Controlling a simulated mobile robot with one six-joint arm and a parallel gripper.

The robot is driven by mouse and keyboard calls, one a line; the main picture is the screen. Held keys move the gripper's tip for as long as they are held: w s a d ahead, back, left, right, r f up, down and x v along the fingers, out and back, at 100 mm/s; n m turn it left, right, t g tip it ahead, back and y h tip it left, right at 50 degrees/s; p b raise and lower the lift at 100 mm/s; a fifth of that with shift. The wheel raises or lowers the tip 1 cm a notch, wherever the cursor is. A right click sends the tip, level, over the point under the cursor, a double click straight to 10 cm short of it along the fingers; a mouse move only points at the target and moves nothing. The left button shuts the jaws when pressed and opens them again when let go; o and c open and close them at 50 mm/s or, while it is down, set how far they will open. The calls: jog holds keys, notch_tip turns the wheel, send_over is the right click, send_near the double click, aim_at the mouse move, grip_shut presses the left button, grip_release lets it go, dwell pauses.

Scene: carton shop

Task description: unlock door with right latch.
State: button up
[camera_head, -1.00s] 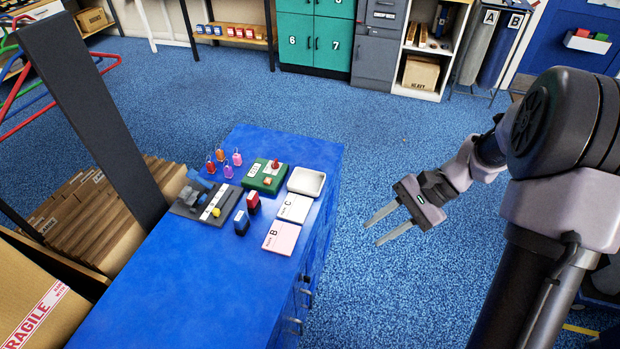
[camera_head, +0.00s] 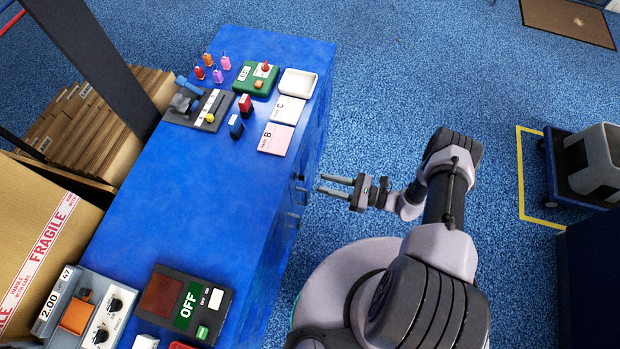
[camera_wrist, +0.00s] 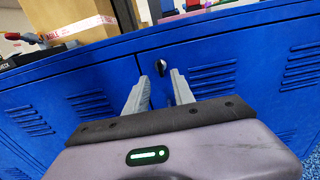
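The blue cabinet (camera_head: 185,195) has doors on its right side in the head view. In the wrist view its door front (camera_wrist: 225,65) fills the middle. A small black and light latch (camera_wrist: 160,67) sits near the top of the door front, just beyond and between my fingertips. My gripper (camera_head: 320,184) is open and empty, pointing at the door side. In the wrist view my gripper (camera_wrist: 160,85) has its two grey fingers apart. They look short of the latch, but contact is hard to judge. The latch's exact setting is too small to read.
Cards, a white tray (camera_head: 298,83), stamps and a green device (camera_head: 256,78) lie on the cabinet top. An OFF panel (camera_head: 185,305) and a scale sit at its near end. Cartons stand left.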

jog(key=x, duration=0.6)
jog(key=shift+b, duration=0.3)
grip_shut()
